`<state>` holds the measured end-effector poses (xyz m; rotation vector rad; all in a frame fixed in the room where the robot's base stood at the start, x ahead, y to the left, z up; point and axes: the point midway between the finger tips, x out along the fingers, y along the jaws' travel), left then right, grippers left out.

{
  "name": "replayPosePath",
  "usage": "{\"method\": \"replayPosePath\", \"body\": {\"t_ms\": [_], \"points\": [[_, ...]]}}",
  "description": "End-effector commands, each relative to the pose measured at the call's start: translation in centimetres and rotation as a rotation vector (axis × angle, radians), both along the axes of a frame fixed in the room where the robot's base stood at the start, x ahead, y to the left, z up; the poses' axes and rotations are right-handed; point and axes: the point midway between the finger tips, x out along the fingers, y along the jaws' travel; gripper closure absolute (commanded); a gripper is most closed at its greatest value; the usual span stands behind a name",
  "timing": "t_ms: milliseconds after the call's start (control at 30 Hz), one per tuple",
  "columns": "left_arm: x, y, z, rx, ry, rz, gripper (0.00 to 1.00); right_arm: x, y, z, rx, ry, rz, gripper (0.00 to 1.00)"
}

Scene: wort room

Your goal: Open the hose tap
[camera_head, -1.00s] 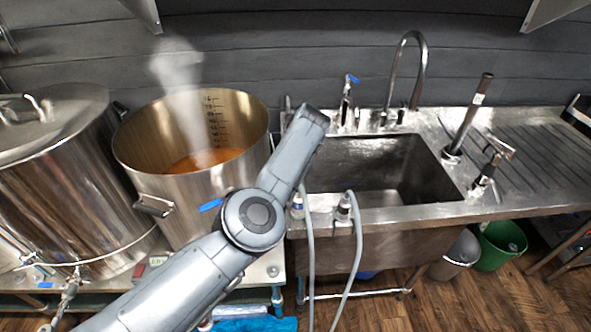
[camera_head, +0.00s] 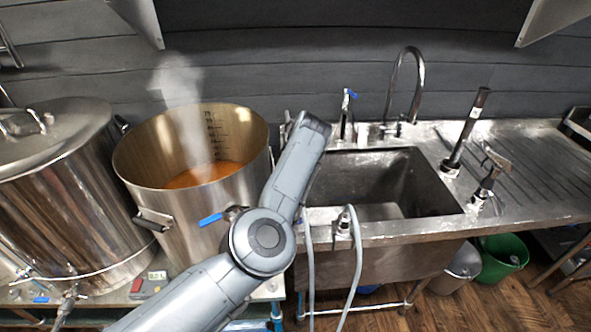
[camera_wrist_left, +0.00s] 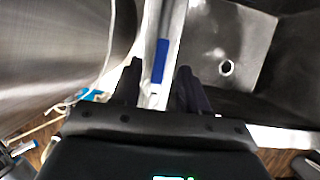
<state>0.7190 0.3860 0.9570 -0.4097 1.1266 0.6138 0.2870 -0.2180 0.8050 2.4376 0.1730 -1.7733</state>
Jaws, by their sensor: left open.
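A blue lever (camera_wrist_left: 161,50) shows in the left wrist view, over the narrow pale strip between the large pot and the sink. I cannot make out the tap body under it. My left gripper (camera_wrist_left: 160,68) is open, its two dark fingers on either side of the blue lever's lower end; I cannot tell whether they touch it. In the head view my forearm hides the gripper and what lies beneath it. A slim tap with a small blue handle (camera_head: 351,94) stands behind the sink. My right gripper is not in view.
A steaming pot (camera_head: 150,190) stands left of my arm, with a blue-handled valve (camera_head: 210,220) on its side. The sink (camera_head: 430,185) lies to the right, with a tall curved faucet (camera_head: 418,75) behind it. Grey hoses (camera_head: 357,255) hang at its front.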

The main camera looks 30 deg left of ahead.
Motion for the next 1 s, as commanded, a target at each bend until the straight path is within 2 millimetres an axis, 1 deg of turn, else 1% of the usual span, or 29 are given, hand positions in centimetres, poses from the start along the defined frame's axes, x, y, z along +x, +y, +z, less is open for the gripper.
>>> {"method": "replayPosePath", "body": {"t_ms": [33,100,300,367,433,600,1000], "points": [[-0.2,-0.3,1.0,0.000,-0.004,0.000,0.56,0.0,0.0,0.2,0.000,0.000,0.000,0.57],[-0.6,-0.6,2.2,0.000,-0.002,0.001,0.56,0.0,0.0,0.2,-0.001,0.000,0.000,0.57],[-1.6,-1.4,5.2,-0.001,-0.003,0.001,0.56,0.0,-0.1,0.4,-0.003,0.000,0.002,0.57],[-1.8,-1.7,6.4,-0.003,-0.004,0.000,0.56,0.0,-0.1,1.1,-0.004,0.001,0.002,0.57],[-2.0,-1.9,7.0,-0.003,-0.004,0.000,0.56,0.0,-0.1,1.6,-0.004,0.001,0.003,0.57],[-2.4,-2.1,7.7,-0.001,-0.001,0.001,0.56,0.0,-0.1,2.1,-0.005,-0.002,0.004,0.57],[-2.4,-2.0,7.6,-0.001,0.001,0.001,0.56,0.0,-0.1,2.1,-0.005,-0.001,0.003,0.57]]}}
